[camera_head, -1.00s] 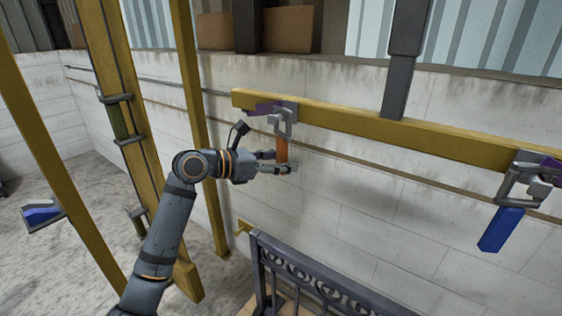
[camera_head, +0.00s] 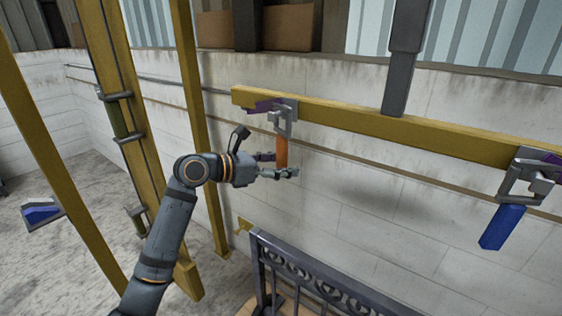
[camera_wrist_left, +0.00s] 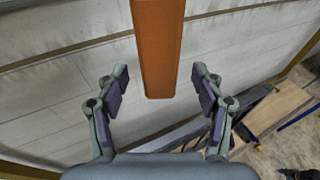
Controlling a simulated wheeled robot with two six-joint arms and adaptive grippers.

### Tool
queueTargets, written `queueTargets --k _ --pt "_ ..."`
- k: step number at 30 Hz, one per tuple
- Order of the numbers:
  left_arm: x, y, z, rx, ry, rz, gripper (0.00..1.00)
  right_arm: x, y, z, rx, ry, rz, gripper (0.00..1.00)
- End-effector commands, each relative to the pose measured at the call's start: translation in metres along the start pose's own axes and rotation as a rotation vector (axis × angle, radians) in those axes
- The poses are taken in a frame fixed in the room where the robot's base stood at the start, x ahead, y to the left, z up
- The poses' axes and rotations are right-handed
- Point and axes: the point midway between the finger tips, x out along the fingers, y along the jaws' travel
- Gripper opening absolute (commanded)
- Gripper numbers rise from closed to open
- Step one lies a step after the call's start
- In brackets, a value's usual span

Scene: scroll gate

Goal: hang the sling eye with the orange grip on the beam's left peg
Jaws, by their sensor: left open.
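The sling eye (camera_head: 282,120) with the orange grip (camera_head: 281,153) hangs at the left end of the yellow beam (camera_head: 340,121), by its grey metal frame at the purple left peg (camera_head: 262,105). The orange grip points straight down. My left gripper (camera_head: 288,165) is open around the lower part of the grip. In the left wrist view the grip (camera_wrist_left: 157,50) stands between the spread fingers (camera_wrist_left: 160,85), with a gap on both sides. The exact contact of eye and peg is too small to tell. My right gripper is not in view.
A second sling eye (camera_head: 523,183) with a blue grip (camera_head: 502,227) hangs at the beam's right end. A dark scroll gate (camera_head: 330,285) stands below the beam. Yellow posts (camera_head: 199,110) rise at the left. A block wall (camera_head: 400,195) is behind.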

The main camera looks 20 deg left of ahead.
Motion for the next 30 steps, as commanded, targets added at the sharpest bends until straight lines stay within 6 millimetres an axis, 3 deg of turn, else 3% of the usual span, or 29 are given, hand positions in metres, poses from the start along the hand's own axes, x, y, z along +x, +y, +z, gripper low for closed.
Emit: queueTargets --k 30 --pt "0.016 0.000 -0.071 -0.003 0.000 -0.001 0.68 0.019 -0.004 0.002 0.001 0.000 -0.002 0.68"
